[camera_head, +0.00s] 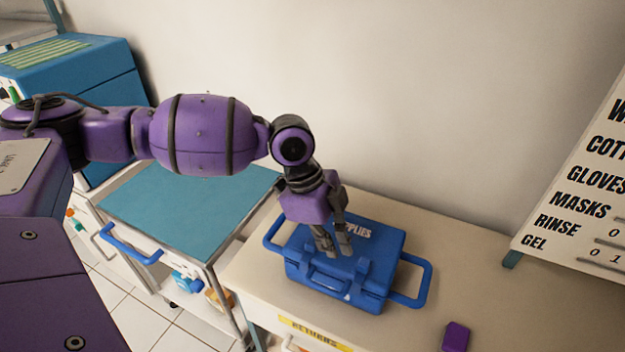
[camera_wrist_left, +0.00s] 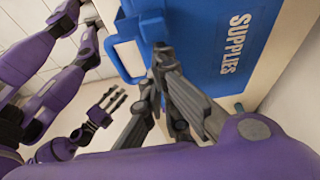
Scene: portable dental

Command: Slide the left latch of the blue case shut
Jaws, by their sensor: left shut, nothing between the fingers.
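The blue case (camera_head: 375,290), lettered SUPPLIES, sits with its lid down on the beige counter. Its left latch (camera_head: 306,262) is on the front face, left of the carry handle; I cannot tell from here whether it is fully slid. My left gripper (camera_head: 335,250) is shut and empty, pointing down over the front part of the lid, right of that latch. In the left wrist view its fingers (camera_wrist_left: 158,62) are together in front of the case (camera_wrist_left: 205,35); contact is unclear. My right gripper (camera_wrist_left: 107,104) appears open and empty, away from the case.
Loop handles stick out from the case's left (camera_head: 272,232) and right (camera_head: 424,280) sides. A cart with a teal top (camera_head: 190,205) stands left of the counter (camera_head: 440,240). A price board (camera_head: 580,190) leans at the right.

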